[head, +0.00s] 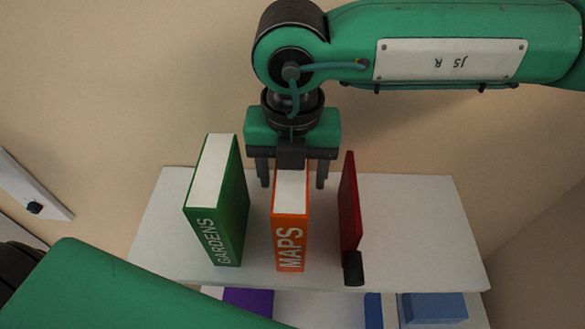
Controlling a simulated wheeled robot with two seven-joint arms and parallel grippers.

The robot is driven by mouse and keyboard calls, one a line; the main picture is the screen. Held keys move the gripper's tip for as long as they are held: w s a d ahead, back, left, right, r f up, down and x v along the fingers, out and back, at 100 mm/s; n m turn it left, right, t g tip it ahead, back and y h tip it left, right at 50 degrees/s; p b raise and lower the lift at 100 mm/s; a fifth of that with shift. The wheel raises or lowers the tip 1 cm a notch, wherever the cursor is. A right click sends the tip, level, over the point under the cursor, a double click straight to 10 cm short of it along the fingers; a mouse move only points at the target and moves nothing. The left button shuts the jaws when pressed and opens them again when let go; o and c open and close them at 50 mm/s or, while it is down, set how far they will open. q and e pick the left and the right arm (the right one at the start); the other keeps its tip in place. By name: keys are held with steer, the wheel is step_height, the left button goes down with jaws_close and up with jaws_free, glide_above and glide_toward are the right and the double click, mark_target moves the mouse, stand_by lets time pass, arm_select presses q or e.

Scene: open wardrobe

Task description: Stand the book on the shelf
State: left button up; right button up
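An orange book (291,232) marked MAPS stands upright on the white shelf (412,232), its spine toward the front. My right gripper (292,174) is at the back top end of this book. Its two fingers are spread, one on each side of the book, with a small gap visible on both sides. The gripper's palm hides the book's far end. A green arm part of mine crosses the lower left, but my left gripper is out of view.
A green book (231,205) marked GARDENS stands left of the orange one, with a gap between. A thin red upright panel (349,205) with a black block (354,268) at its front stands to the right. Purple and blue items show below. The shelf's right end is clear.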

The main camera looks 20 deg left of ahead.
step_height(320, 180, up, 12)
steer(key=b, duration=0.3)
steer(key=shift+f, duration=0.25)
steer(key=shift+r+b, duration=0.3)
steer(key=shift+r, duration=0.1)
steer(key=shift+f, duration=0.1)
